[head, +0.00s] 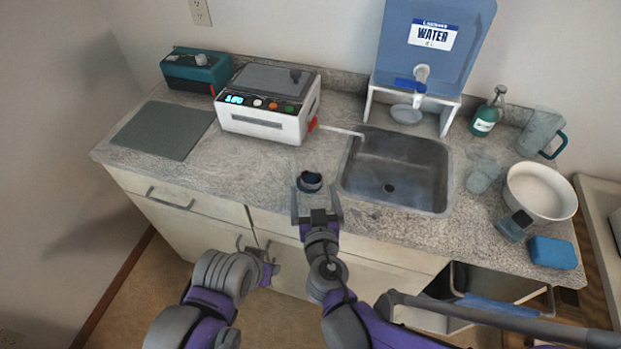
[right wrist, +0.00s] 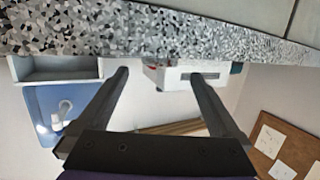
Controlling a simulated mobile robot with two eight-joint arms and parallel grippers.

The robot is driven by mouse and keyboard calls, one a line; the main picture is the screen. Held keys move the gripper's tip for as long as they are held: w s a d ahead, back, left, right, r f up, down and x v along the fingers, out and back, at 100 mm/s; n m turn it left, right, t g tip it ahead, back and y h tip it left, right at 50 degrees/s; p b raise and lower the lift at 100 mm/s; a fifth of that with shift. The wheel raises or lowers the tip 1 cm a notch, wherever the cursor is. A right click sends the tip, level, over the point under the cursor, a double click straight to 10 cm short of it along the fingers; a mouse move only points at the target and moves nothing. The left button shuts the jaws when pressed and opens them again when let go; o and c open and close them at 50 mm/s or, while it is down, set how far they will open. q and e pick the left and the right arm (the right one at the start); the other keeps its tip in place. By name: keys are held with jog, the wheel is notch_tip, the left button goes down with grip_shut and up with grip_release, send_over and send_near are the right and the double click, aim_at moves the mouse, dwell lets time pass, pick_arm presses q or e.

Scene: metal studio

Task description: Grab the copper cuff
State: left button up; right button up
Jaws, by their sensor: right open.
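A small ring-shaped item (head: 310,181), dark blue with a brownish inside, lies on the stone-patterned counter left of the sink; it looks like the cuff. My right gripper (head: 316,198) is open at the counter's front edge, with the item just beyond its fingertips. In the right wrist view its two fingers (right wrist: 158,80) are spread and nothing shows between them that I can recognise as the cuff. My left gripper (head: 266,268) is low in front of the cabinet doors, away from the item; its jaws are too small to judge.
A white machine (head: 265,125) stands behind the item, with a grey mat (head: 163,130) to its left. The metal sink (head: 397,172) is to the right, below a water dispenser (head: 428,60). A white bowl (head: 540,190) and blue sponge (head: 553,252) are at the far right.

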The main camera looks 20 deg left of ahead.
aim_at(312, 180)
jog(key=x, duration=0.6)
jog(key=shift+w+a+f, duration=0.1)
jog(key=shift+w+f, duration=0.05)
jog(key=shift+w, duration=0.05)
jog(key=c, duration=1.4)
